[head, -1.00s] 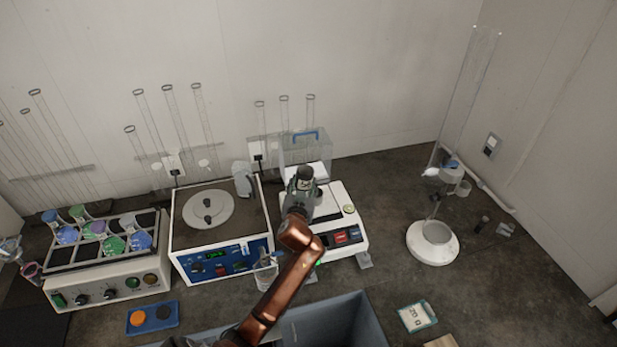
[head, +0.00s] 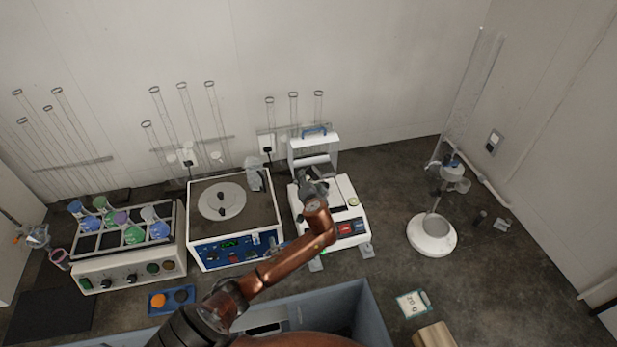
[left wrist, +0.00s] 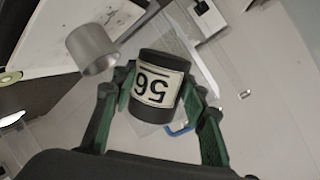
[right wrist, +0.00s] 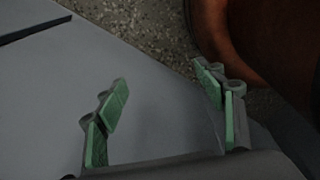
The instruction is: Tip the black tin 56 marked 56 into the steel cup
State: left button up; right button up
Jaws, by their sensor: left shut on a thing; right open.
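The black tin 56 (left wrist: 155,84) has a pale label reading 56, upside down in the left wrist view. My left gripper (left wrist: 158,94) is shut around it. The steel cup (left wrist: 91,47) is a plain grey cylinder to the left of the tin in that view, apart from it and close by.
A blue-grey bin (head: 372,312) stands at the front. A clear cover with a blue handle (head: 315,131) is behind my left gripper. A blue-fronted machine (head: 236,250) and a flask rack (head: 85,258) stand left.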

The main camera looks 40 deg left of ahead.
pick_arm(q)
jog(key=shift+w+r+m+g+y+p, duration=0.1)
jog(key=shift+r+m+g+y+p, duration=0.3)
jog(key=shift+m+p, duration=0.45)
jog(key=shift+d+f+m+g+p, duration=0.15)
jog(key=shift+m+g+p, duration=0.3)
jog(key=shift+p, duration=0.25)
jog(key=shift+w+d+m+g+y+p, duration=0.1)
jog(key=shift+w+m+g+y+p, duration=0.2)
jog(key=shift+m+y+p, duration=0.4)
jog(key=shift+w+d+m+g+y+p, duration=0.25)
jog(key=shift+m+g+p, duration=0.2)
jog(key=shift+m+p, duration=0.3)
jog(key=shift+w+d+m+y+p, duration=0.25)
jog(key=shift+m+y+p, duration=0.15)
jog(key=shift+m, duration=0.35)
jog(key=shift+r+m+g+y, duration=0.2)
jog(key=shift+m+g+y, duration=0.05)
jog(key=shift+m+g, duration=0.15)
